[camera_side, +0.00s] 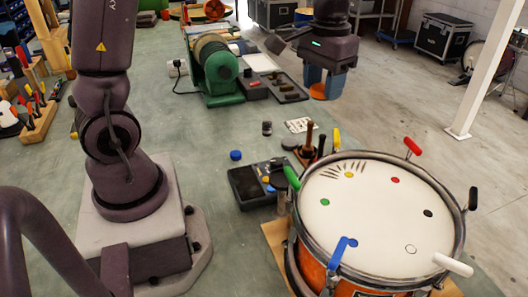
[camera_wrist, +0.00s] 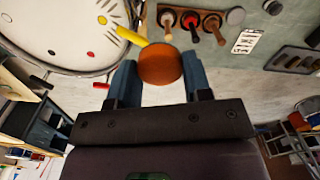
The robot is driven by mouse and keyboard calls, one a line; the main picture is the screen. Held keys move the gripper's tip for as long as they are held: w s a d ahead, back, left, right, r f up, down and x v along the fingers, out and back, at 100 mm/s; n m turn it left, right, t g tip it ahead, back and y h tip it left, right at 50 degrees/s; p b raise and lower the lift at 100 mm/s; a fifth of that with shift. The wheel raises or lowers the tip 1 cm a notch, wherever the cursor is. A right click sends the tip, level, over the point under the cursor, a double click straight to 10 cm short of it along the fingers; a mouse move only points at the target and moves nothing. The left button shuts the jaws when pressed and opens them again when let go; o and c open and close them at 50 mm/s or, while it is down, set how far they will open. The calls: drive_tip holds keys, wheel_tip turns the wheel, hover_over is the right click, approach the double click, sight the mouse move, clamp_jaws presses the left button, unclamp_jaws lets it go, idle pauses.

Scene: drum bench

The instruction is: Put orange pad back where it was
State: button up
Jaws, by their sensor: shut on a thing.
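The orange pad (camera_side: 319,92) is a short round orange piece held between the blue fingers of my gripper (camera_side: 321,82), high up at the back of the side view, right of the green machine. In the wrist view the orange pad (camera_wrist: 160,66) sits between the two fingertips of my gripper (camera_wrist: 159,75), its round face showing. A wooden rack (camera_side: 304,157) stands behind the drum with several upright handled tools.
The drum (camera_side: 380,215) with coloured clamp handles fills the front right. A dark tray (camera_side: 250,188), a blue cap (camera_side: 235,155), a white card (camera_side: 298,125) and a green machine (camera_side: 214,70) stand on the bench. Bench top between machine and drum is partly clear.

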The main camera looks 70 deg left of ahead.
drive_tip(key=s+a+n, duration=0.8)
drive_tip(key=s+a, duration=0.6)
hover_over(264, 151)
drive_tip(key=f, duration=2.4)
drive_tip(key=shift+s+d+f, duration=0.3)
drive_tip(key=shift+s+f, duration=0.05)
drive_tip(key=shift+s, duration=0.05)
drive_tip(key=shift+w+a+f, duration=0.1)
drive_tip(key=shift+w+f, duration=0.05)
drive_tip(key=shift+f, duration=0.05)
drive_tip(key=shift+w+a+f, duration=0.1)
drive_tip(key=shift+f, duration=0.8)
drive_tip(key=shift+w+a+f, duration=0.1)
drive_tip(key=shift+f, duration=0.8)
drive_tip(key=shift+f, duration=0.1)
